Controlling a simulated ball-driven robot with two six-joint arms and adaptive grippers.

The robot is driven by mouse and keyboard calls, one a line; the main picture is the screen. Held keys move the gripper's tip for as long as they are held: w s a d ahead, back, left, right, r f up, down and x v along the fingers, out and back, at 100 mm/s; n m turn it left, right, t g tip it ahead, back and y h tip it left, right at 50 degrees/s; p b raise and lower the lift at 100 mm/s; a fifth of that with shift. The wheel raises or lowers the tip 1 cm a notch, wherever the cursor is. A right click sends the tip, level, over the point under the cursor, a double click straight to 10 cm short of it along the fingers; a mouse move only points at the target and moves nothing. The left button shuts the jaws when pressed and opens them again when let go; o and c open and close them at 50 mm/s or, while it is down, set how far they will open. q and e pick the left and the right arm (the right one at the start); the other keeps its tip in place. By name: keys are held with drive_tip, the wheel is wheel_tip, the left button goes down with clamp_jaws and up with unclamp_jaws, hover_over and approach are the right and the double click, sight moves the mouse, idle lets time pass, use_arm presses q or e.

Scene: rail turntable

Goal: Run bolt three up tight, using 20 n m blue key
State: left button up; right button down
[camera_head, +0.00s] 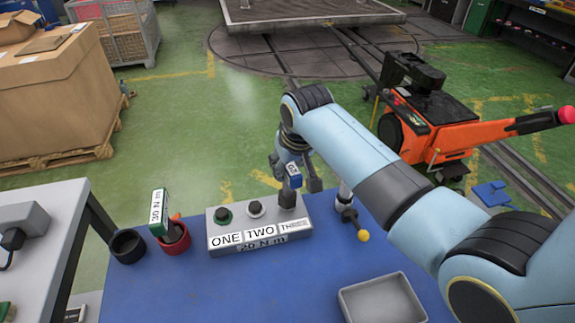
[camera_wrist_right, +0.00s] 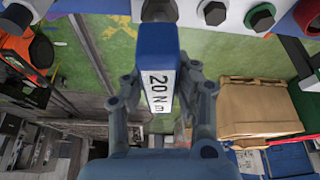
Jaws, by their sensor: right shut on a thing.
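My right gripper (camera_head: 295,180) is shut on the blue key (camera_head: 294,172) at the far right end of the grey bolt block (camera_head: 217,241). The key's 20 N m label shows in the right wrist view (camera_wrist_right: 160,72). The block is labelled ONE, TWO, THREE and 20 N m. Bolt one (camera_head: 222,214) has a green ring and bolt two (camera_head: 255,208) a white ring; both stand uncovered. The key's end is at bolt three, which the key and fingers partly hide. I cannot tell whether the key is seated on it. My left gripper is not in view.
A green 30 N m key (camera_head: 159,209) stands in a red cup (camera_head: 176,243), beside a black cup (camera_head: 128,246). A grey tray (camera_head: 385,300) lies at the front right. A lever with a yellow ball (camera_head: 362,235) stands right of the block. Blue tabletop between is clear.

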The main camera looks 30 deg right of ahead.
drive_tip(key=shift+m, duration=0.5)
drive_tip(key=shift+m+h, duration=0.4)
drive_tip(key=shift+m, duration=0.3)
drive_tip(key=shift+m+h, duration=0.3)
drive_tip(key=shift+m, duration=0.3)
drive_tip(key=shift+m+g+h, duration=0.3)
drive_tip(key=shift+m+g, duration=0.1)
drive_tip(key=shift+m, duration=0.3)
